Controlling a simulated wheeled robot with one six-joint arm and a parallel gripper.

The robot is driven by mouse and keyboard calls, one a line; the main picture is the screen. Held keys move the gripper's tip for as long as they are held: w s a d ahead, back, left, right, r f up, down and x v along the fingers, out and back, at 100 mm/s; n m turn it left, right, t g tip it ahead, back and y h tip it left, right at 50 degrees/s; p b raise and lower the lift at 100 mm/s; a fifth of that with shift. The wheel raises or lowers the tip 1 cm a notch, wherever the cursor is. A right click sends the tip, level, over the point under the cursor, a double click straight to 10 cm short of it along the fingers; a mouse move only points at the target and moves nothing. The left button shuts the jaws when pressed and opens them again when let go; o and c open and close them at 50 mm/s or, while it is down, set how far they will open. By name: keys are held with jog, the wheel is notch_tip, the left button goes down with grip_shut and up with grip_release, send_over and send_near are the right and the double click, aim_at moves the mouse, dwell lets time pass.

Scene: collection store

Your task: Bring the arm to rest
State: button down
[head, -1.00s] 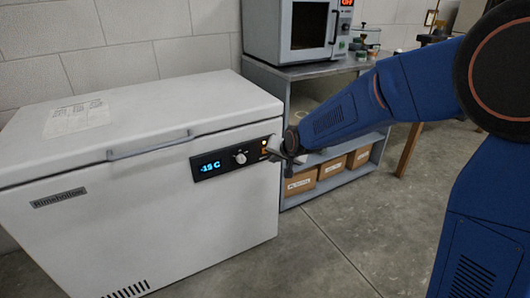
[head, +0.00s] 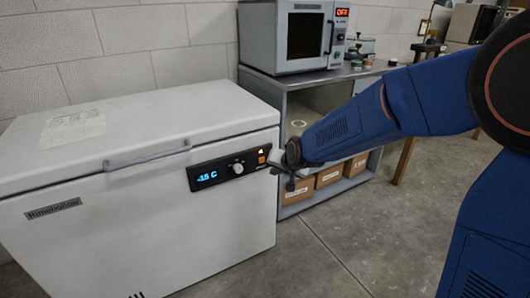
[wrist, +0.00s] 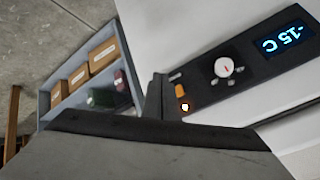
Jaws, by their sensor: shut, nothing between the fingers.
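My arm (head: 350,125) reaches in from the right in the head view, bent at the elbow. My gripper (head: 281,168) is shut and empty, just off the right end of the chest freezer's control panel (head: 220,172). In the wrist view the narrow closed fingers (wrist: 157,97) stand beside the panel's orange switch (wrist: 180,90) and lit lamp (wrist: 184,106). A gap seems to lie between fingers and panel, but contact is hard to rule out. The panel has a white knob (wrist: 224,68) and a blue display (wrist: 283,42) reading -15 C.
The white chest freezer (head: 130,235) fills the left, lid shut, with a paper sheet (head: 75,127) on top. A grey bench (head: 365,76) behind carries an oven (head: 300,38) showing OFF, with cardboard boxes (head: 328,176) below. The floor (head: 370,230) in front is clear.

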jog(key=s+d+r+n+g+h, duration=0.1)
jog(key=s+d+r, duration=0.3)
jog(key=s+d, duration=0.45)
jog(key=s+d+r+h, duration=0.1)
jog(key=s+d+r, duration=0.3)
jog(key=s+d, duration=0.45)
jog(key=s+d+g+h, duration=0.1)
jog(key=s+d, duration=0.6)
jog(key=s, duration=0.3)
jog(key=s+d+g+h, duration=0.1)
jog(key=s+d, duration=0.6)
jog(key=s, duration=0.4)
jog(key=shift+d+n, duration=0.15)
jog(key=shift+n, duration=0.25)
